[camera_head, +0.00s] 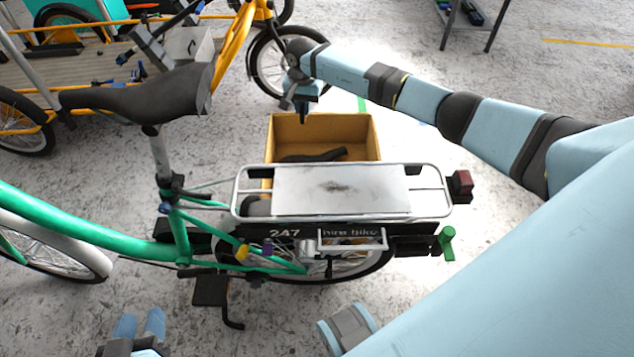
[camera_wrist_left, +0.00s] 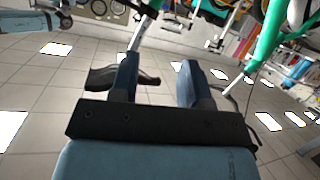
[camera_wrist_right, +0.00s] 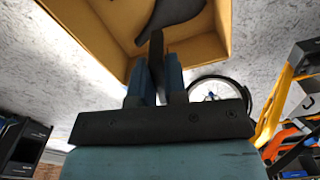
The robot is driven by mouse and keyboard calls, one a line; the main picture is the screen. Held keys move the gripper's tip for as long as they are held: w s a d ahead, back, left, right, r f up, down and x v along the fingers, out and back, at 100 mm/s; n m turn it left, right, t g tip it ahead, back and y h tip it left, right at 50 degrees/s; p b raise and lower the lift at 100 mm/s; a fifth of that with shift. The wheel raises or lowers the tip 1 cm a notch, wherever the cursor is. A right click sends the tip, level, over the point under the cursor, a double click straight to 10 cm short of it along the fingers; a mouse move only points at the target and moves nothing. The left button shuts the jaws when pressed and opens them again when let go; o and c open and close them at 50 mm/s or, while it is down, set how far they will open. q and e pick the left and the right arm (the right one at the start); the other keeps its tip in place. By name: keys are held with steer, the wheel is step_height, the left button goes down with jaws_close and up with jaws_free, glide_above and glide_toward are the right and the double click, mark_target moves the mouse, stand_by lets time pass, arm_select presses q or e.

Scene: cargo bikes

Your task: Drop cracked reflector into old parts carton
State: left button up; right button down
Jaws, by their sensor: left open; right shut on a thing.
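The old parts carton (camera_head: 350,128) is an open tan box on the floor behind the bike's rear rack, its near part hidden by the rack. It also shows in the right wrist view (camera_wrist_right: 200,50). My right gripper (camera_head: 303,112) is above the carton's far edge, shut on a thin dark piece, which I take as the cracked reflector (camera_wrist_right: 156,48); it is seen edge-on, so no cracks show. Black old parts (camera_head: 318,156) lie in the carton. My left gripper (camera_head: 140,322) is open and empty, low at the bottom left, beside the bike's pedal.
The green hire bike stands between me and the carton, with a silver rear rack (camera_head: 340,190), a black saddle (camera_head: 145,95) and a red rear light (camera_head: 461,185). A yellow cargo bike (camera_head: 235,50) stands behind at the left. The floor right of the carton is clear.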

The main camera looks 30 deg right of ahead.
arm_select(q)
steer(key=shift+w+d+r+t+h+b, duration=0.2)
steer(key=shift+d+r+t+b, duration=0.05)
steer(key=shift+r+b, duration=0.35)
steer(key=shift+w+d+r+t+h+b, duration=0.15)
steer(key=shift+d+r+t+h+b, duration=0.1)
steer(key=shift+r+b, duration=0.35)
arm_select(e)
steer(key=d+f+m, duration=0.2)
steer(key=d+f, duration=0.1)
steer(key=f, duration=0.4)
steer(key=s+d+f+m, duration=0.1)
steer(key=d+f, duration=0.3)
steer(key=f, duration=0.4)
steer(key=shift+s+m, duration=0.25)
steer(key=shift+m, duration=0.15)
arm_select(q)
steer(key=shift+f, duration=0.15)
arm_select(e)
steer(key=c, duration=1.1)
jaws_free()
steer(key=shift+r, duration=0.1)
